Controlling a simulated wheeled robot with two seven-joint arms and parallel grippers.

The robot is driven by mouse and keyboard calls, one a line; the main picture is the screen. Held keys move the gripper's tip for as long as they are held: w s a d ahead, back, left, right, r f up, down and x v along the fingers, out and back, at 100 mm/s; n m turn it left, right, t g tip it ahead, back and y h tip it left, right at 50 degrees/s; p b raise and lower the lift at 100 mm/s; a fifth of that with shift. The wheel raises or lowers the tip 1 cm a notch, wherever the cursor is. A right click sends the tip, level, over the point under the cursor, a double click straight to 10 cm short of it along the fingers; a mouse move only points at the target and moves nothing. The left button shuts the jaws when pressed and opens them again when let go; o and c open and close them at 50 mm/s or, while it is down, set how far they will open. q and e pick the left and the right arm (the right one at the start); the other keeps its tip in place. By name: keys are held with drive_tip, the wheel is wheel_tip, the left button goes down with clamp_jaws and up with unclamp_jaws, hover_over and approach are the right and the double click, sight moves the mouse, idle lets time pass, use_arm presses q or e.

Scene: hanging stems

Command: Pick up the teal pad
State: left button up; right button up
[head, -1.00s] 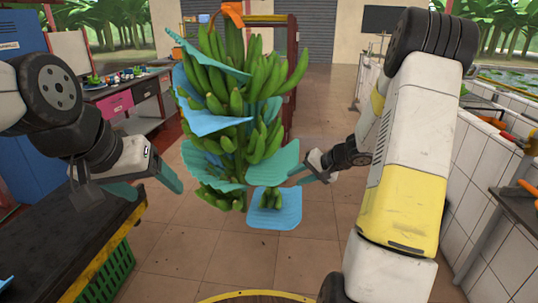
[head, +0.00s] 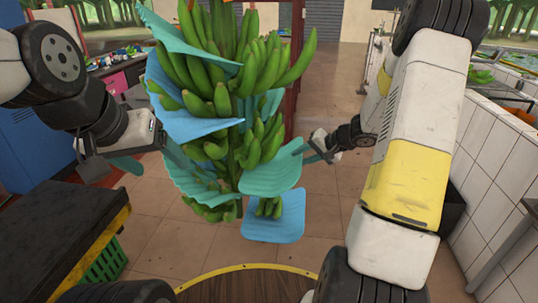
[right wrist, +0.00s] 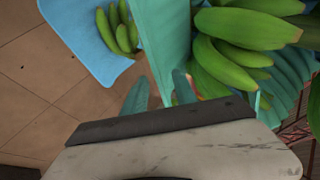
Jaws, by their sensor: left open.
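A teal pad (head: 272,179) sticks out at the lower right of the hanging green banana bunch (head: 240,80). My right gripper (head: 312,150) is at this pad's upper right edge. In the right wrist view its fingers (right wrist: 160,92) stand apart, with the teal pad (right wrist: 168,45) reaching down between them; I cannot tell whether they touch it. Another teal pad (head: 195,178) lies at the bunch's lower left, partly hidden by bananas. My left gripper (head: 112,165) is open and empty, left of the bunch.
Blue pads sit between the bananas at upper left (head: 190,122) and below the teal pad (head: 273,222). A dark table (head: 55,220) with a green crate (head: 105,262) stands at left. A white tiled wall (head: 490,165) bounds the right.

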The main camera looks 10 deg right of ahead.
sight(290, 158)
drive_tip(key=x, duration=0.7)
drive_tip(key=shift+w+d, duration=0.2)
drive_tip(key=shift+w, duration=0.2)
drive_tip(key=shift+c, duration=0.4)
clamp_jaws()
